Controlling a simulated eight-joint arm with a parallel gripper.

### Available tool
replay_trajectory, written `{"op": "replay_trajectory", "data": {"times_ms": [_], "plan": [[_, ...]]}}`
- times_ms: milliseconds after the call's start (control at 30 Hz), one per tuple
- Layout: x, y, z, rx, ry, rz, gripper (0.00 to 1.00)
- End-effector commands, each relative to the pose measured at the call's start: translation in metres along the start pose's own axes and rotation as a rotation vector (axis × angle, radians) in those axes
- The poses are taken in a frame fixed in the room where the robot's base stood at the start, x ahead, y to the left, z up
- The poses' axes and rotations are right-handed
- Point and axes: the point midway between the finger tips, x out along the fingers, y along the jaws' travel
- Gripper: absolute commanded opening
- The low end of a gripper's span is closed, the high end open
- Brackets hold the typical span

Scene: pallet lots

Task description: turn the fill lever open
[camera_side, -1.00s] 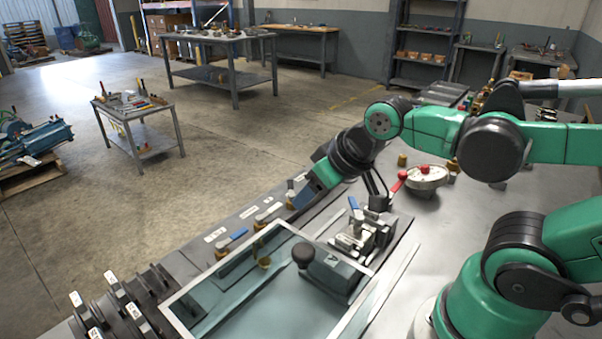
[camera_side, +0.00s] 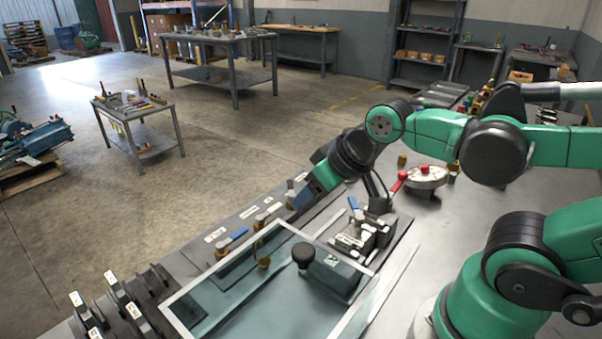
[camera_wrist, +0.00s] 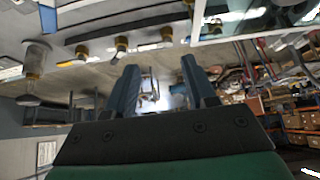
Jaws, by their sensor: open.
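A row of brass valves with small levers runs along the back edge of the bench. One has a blue lever (camera_side: 233,240), and another brass valve (camera_side: 266,217) stands to its right. Their white labels are too small to read, so I cannot tell which is the fill lever. My gripper (camera_side: 302,197) is over the right part of this row. In the wrist view my gripper (camera_wrist: 159,66) has its two blue-grey fingers apart with nothing between them. Brass valves (camera_wrist: 122,45) and (camera_wrist: 167,34) show beyond the fingertips; I see no contact.
A glass-walled tank (camera_side: 215,318) fills the front of the bench, with a dark block and black knob (camera_side: 303,255) by it. A clamp-like fixture (camera_side: 357,237) sits below my wrist. A round pale fitting with red handles (camera_side: 425,178) stands right.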

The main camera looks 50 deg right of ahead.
Motion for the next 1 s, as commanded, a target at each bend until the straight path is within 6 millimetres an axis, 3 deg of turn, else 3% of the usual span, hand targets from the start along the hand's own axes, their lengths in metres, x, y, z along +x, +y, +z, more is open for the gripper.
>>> {"op": "replay_trajectory", "data": {"times_ms": [467,567,633,767,1000], "plan": [[0.0,0.0,0.0,0.0,0.0,0.0,0.49],[0.0,0.0,-0.001,0.007,-0.003,-0.001,0.31],[0.0,-0.001,-0.004,0.042,-0.017,-0.003,0.31],[0.002,-0.007,-0.019,0.224,-0.09,-0.003,0.31],[0.027,-0.027,-0.056,0.793,-0.313,0.103,0.31]]}}
